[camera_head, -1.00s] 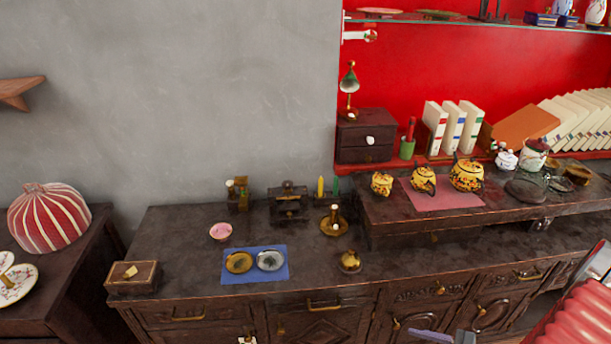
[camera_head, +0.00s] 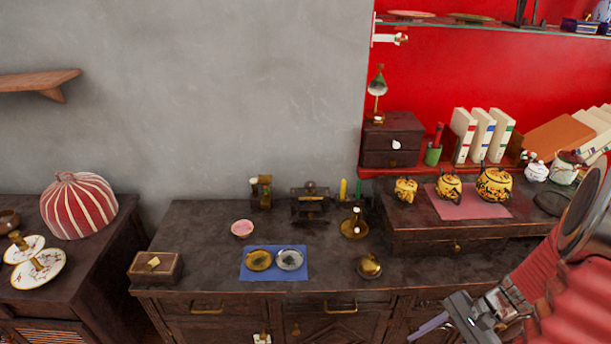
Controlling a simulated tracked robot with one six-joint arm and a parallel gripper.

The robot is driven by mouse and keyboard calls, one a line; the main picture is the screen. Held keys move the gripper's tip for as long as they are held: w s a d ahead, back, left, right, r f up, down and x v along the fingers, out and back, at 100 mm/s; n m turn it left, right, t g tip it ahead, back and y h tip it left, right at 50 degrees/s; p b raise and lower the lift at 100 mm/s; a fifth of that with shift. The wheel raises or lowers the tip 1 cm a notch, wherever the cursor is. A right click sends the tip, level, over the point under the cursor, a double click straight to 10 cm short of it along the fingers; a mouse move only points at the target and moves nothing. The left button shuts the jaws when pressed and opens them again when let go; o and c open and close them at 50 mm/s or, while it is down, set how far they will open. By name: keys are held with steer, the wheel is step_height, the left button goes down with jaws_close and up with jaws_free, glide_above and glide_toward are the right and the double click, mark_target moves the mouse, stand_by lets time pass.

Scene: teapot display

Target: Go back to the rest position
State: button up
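My gripper (camera_head: 440,326) is at the lower right, at the end of my red ribbed arm, in front of the cabinet's front edge. One pale purple-grey finger shows, pointing left. The other finger cannot be made out, so I cannot tell how far apart they are. I see nothing held in it.
The dark cabinet top (camera_head: 210,255) bears a blue mat (camera_head: 274,277) with two round dishes, a pink bowl (camera_head: 242,228), a brass pot (camera_head: 369,266) and a wooden box (camera_head: 155,266). A striped dome (camera_head: 78,205) stands on the left cabinet. A glass shelf (camera_head: 500,30) hangs upper right.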

steer(key=a+r+n+t+h, duration=0.1)
steer(key=a+r+n, duration=0.3)
steer(key=r, duration=0.4)
steer(key=s+a+r+n+t+h, duration=0.1)
steer(key=a+r+n+h, duration=0.3)
steer(key=r, duration=0.5)
steer(key=s+a+r+n+t+h, duration=0.1)
steer(key=a+r+n+t+h, duration=0.1)
steer(key=a+r+n, duration=0.3)
steer(key=shift+a+r+t, duration=0.7)
steer(key=shift+a+r, duration=0.25)
steer(key=shift+r, duration=0.8)
steer(key=shift+s, duration=0.1)
